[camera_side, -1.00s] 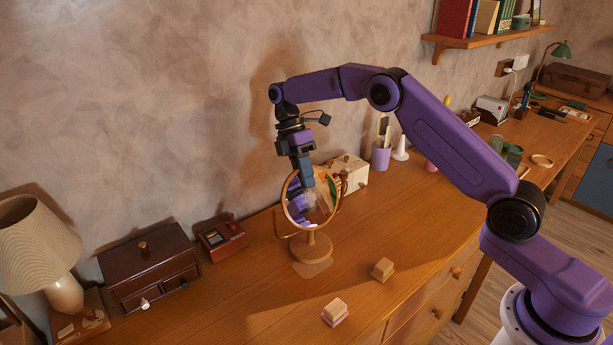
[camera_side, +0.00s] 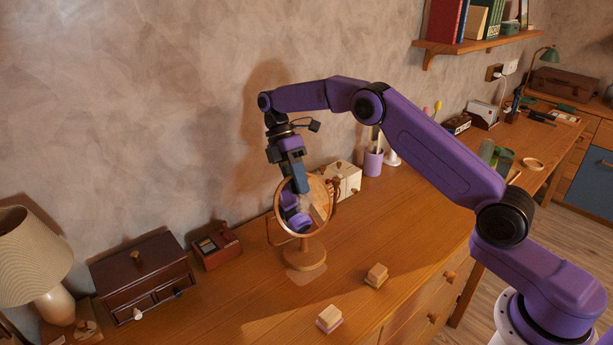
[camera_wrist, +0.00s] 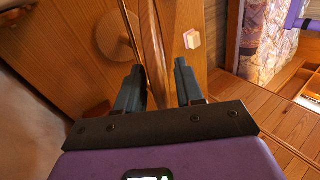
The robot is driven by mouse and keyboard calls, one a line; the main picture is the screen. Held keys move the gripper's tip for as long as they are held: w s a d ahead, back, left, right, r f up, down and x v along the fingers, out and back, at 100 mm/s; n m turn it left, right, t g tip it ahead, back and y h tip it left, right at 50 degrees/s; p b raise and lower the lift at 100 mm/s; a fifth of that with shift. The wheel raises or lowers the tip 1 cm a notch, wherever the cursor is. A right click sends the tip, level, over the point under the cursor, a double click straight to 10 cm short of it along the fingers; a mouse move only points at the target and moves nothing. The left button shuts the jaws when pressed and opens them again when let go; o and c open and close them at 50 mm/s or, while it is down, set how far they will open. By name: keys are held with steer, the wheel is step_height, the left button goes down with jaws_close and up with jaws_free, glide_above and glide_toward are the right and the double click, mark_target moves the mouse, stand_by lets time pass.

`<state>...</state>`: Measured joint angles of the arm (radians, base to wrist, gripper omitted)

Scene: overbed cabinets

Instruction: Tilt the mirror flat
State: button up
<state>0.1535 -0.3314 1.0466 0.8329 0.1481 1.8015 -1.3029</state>
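A round mirror (camera_side: 318,193) in a wooden frame stands on a round wooden base (camera_side: 307,262) on the dresser top. It is upright or slightly tilted, its face turned towards the side camera. My gripper (camera_side: 300,190) points down at the mirror's top from behind; its fingertips are partly hidden by the frame. In the wrist view the mirror shows edge-on as a wooden strip (camera_wrist: 151,45) between the two separated fingers of my gripper (camera_wrist: 157,75). I cannot tell whether either finger touches it. The base (camera_wrist: 115,36) lies below, to the left.
Two small blocks (camera_side: 376,275) (camera_side: 329,318) lie in front of the mirror. A dark drawer box (camera_side: 140,268) and a lamp (camera_side: 35,255) stand left.

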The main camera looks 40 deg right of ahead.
steer(key=shift+r, duration=0.35)
step_height(320, 180, up, 2)
steer(key=shift+r, duration=0.25)
step_height(320, 180, up, 5)
glide_above(312, 211)
steer(key=s+d+r, duration=0.1)
steer(key=s+r, duration=0.3)
steer(key=s, duration=0.5)
steer(key=shift+d+r, duration=0.15)
steer(key=shift+r, duration=0.2)
steer(key=shift+s, duration=0.1)
